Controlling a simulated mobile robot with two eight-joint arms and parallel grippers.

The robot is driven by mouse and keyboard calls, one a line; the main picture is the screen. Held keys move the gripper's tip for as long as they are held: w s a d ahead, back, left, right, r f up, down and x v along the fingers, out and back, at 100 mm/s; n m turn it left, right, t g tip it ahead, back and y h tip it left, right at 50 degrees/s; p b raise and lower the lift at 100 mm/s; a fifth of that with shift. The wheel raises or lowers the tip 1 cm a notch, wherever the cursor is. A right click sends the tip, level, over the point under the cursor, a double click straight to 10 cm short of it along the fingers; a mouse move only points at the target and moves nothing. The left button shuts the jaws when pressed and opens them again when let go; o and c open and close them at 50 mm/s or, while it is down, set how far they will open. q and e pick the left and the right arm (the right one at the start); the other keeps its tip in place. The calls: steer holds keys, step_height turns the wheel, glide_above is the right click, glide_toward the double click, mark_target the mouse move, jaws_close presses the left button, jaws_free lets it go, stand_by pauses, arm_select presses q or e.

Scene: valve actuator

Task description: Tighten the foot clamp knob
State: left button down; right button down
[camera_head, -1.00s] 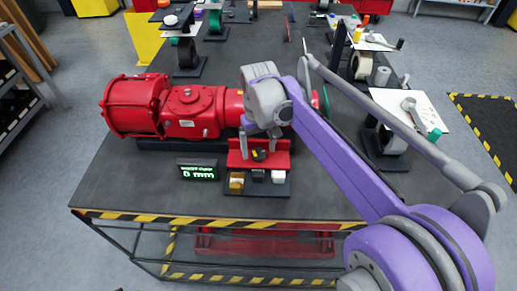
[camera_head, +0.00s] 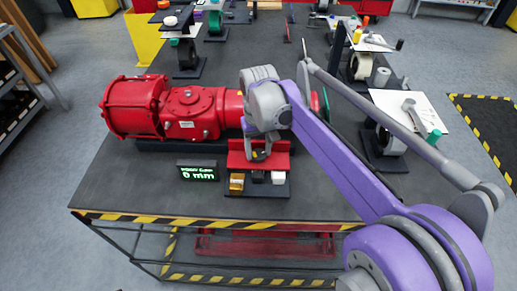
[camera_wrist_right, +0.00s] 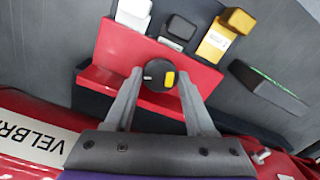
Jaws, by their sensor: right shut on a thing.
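The foot clamp knob (camera_wrist_right: 160,76) is round and black with a yellow mark on its top. It sits at the red bracket (camera_wrist_right: 145,52) in front of the red valve actuator (camera_head: 190,112). My right gripper (camera_wrist_right: 160,82) is shut on the knob, with one grey fingertip on each side of it. In the head view my right gripper (camera_head: 258,154) points down at the bracket and hides most of the knob. My left gripper is not in view.
A yellow block (camera_head: 237,182), a dark block and a white block (camera_head: 278,177) stand in front of the bracket. A striped table edge (camera_head: 140,217) runs along the front. Wheels, white sheets and tools stand at the right and back. The front left tabletop is clear.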

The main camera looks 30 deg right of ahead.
mark_target(258, 153)
steer(key=m, duration=0.4)
steer(key=shift+p, duration=0.35)
steer(key=shift+c, duration=1.2)
jaws_free()
step_height(258, 153, up, 11)
steer(key=shift+p, duration=0.45)
steer(key=shift+f, duration=0.1)
